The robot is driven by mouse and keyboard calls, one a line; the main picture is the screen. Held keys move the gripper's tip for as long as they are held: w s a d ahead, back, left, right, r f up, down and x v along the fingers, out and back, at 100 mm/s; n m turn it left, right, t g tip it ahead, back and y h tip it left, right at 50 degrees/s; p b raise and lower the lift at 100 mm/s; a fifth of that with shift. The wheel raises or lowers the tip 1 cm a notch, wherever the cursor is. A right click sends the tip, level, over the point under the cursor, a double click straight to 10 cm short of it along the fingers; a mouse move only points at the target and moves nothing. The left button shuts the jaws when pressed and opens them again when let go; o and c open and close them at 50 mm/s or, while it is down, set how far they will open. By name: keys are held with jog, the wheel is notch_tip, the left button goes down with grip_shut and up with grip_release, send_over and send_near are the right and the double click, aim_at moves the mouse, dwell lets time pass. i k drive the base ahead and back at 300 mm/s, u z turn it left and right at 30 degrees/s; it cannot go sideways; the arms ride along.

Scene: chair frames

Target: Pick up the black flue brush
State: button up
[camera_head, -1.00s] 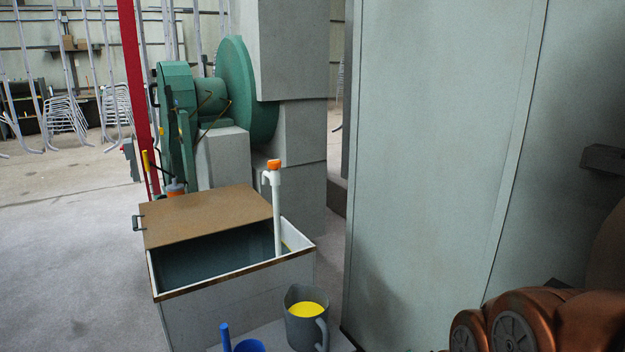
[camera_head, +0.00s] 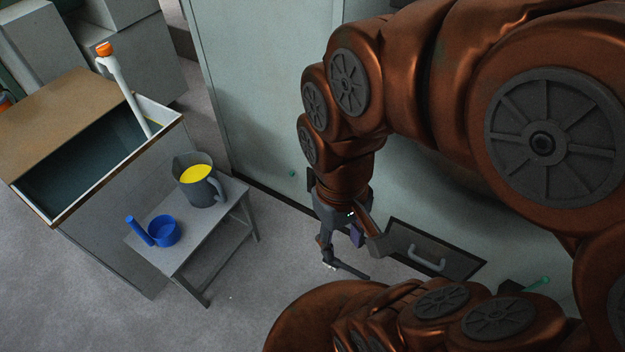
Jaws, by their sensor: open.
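I cannot make out the black flue brush for sure. My gripper (camera_head: 350,254) points down near the floor, in front of the pale green panel and to the right of the small grey bench. Its fingers are spread apart. A thin dark piece (camera_head: 349,271) shows low by the left finger; I cannot tell whether it is part of the finger or a separate thing. My arm hides much of the right side.
The grey bench (camera_head: 190,247) holds a grey jug (camera_head: 207,192) with yellow contents and a blue pan (camera_head: 164,231) with a handle. An open tank (camera_head: 60,212) with a white pipe (camera_head: 125,88) stands at left. A dark hatch with a handle (camera_head: 427,258) is right of my gripper.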

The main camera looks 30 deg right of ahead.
aim_at(337, 263)
jog(key=z, duration=1.15)
jog(key=k, duration=0.75)
jog(key=u, duration=1.2)
jog(key=i, duration=0.9)
jog(key=z, duration=0.2)
